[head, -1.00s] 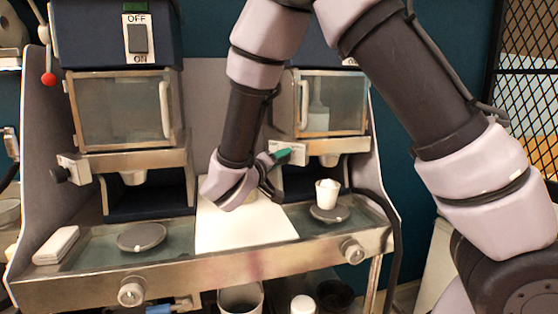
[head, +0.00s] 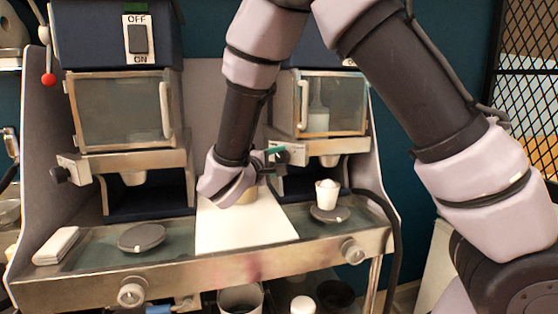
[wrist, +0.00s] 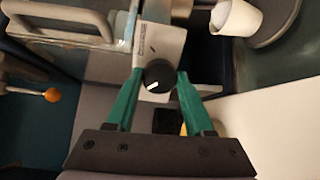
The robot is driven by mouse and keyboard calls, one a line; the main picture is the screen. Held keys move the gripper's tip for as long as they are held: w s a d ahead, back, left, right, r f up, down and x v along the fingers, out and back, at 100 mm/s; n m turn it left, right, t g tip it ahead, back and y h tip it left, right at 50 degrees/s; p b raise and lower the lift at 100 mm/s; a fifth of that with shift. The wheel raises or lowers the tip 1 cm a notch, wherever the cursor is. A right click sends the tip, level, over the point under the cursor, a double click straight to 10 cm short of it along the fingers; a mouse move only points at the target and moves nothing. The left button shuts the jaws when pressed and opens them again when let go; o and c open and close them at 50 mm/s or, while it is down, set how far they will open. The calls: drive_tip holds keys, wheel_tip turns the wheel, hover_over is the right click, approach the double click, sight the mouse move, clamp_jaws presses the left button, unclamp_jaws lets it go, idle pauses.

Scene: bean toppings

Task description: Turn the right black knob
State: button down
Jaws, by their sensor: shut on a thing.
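The right black knob (wrist: 158,78) sits on the metal block at the front of the right machine. It is round, with a white pointer mark, and shows in the wrist view. My gripper (wrist: 157,74) has its two green fingers on either side of the knob, shut on it. In the head view my gripper (head: 274,151) is at the left end of the right machine's metal bar, and it hides the knob there. The right machine's clear box (head: 338,102) with a handle is above.
A white cup (head: 327,192) stands on the right grey disc (head: 330,215). The left machine has its own black knob (head: 60,174). A white sheet (head: 240,230) lies between the machines.

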drive_tip(key=shift+n, duration=0.4)
drive_tip(key=shift+c, duration=1.4)
unclamp_jaws()
drive_tip(key=v, duration=1.1)
